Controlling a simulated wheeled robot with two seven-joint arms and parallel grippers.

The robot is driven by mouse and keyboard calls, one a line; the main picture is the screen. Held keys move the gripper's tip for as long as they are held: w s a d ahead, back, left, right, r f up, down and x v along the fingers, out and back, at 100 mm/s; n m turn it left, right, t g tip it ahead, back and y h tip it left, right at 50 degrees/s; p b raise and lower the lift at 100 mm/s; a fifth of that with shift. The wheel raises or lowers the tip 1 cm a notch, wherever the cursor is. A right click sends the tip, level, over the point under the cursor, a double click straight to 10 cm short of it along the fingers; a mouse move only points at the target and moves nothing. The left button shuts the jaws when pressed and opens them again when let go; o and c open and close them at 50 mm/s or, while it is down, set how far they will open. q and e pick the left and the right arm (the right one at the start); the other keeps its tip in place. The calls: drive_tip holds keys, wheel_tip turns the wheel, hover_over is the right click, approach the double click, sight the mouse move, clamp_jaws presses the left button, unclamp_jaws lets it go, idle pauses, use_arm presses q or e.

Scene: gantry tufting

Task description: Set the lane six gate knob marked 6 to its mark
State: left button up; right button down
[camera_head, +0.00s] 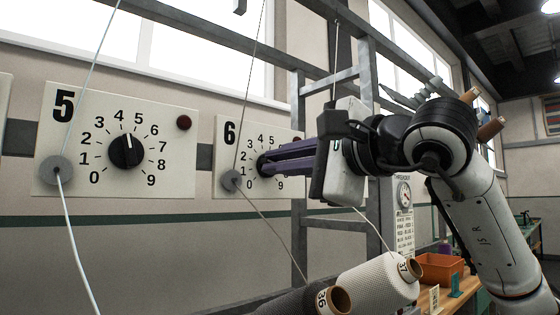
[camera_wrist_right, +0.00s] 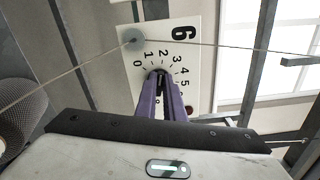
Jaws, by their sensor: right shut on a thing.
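The lane six panel (camera_head: 245,127) is a cream plate marked 6 with a dial scale, on the wall left of centre. Its dark knob (camera_head: 262,167) is mostly hidden behind my right gripper (camera_head: 267,166), whose purple fingers reach in from the right and are shut on it. In the right wrist view the fingertips (camera_wrist_right: 160,76) meet the knob at the dial centre of the plate (camera_wrist_right: 194,80). The knob's pointer is hidden, so its setting cannot be read. My left gripper is not in view.
The lane five panel (camera_head: 65,190) has a black knob (camera_head: 126,151) pointing near 4 to 5. Yarns pass through grey discs (camera_head: 56,170) beside both dials. Yarn cones (camera_head: 378,282) stand below my right arm, near an orange bin (camera_head: 440,268). A grey metal frame (camera_head: 298,215) rises behind the gripper.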

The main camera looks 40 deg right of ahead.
drive_tip(key=c, duration=1.9)
unclamp_jaws()
drive_tip(key=shift+o, duration=0.2)
drive_tip(key=s+b, duration=0.1)
drive_tip(key=s, duration=0.9)
drive_tip(key=shift+s+d+b, duration=0.2)
drive_tip(key=shift+d+b, duration=0.2)
